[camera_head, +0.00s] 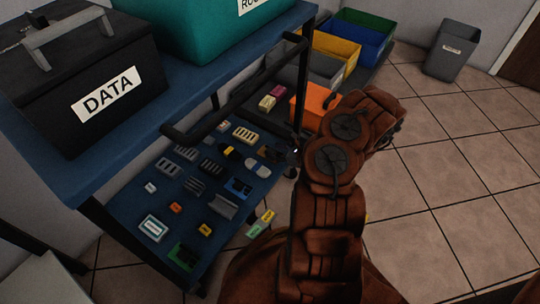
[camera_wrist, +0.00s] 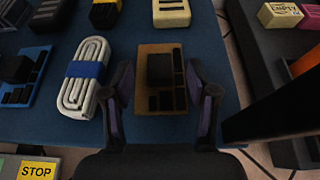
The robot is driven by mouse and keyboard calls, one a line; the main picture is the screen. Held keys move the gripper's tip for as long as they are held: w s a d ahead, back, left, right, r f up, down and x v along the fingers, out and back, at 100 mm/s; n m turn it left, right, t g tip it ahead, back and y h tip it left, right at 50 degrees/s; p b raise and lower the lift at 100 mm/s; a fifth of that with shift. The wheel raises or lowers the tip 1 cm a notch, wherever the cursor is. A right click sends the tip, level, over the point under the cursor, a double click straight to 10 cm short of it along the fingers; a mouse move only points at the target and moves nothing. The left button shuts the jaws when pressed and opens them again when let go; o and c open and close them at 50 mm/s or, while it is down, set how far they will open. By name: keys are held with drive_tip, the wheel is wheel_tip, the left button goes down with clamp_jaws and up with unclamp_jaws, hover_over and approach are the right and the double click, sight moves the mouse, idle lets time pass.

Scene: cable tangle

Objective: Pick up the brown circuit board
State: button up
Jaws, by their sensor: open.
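The brown circuit board (camera_wrist: 143,82) lies flat on the blue shelf in the wrist view, with black components on its face. In the head view it is a small tan-brown patch (camera_head: 269,152) near the shelf's right edge, close to my gripper. My gripper (camera_wrist: 160,86) is open, with one finger on each side of the board's near half. Nothing is held between the fingers. The left finger stands in the narrow gap between the board and a coiled white cable. The right finger is over bare shelf. I cannot tell the fingertips' exact height.
The white cable (camera_wrist: 78,95) with a blue band lies close left of the board. A blue board (camera_wrist: 40,75) lies further left. A tan connector (camera_wrist: 171,13) lies behind. A dark post (camera_wrist: 268,110) stands at right. An upper shelf carries a DATA box (camera_head: 70,70).

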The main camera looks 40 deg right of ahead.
sight(270, 152)
drive_tip(key=shift+b+x, duration=0.3)
drive_tip(key=shift+x, duration=0.95)
drive_tip(key=shift+c, duration=0.2)
clamp_jaws()
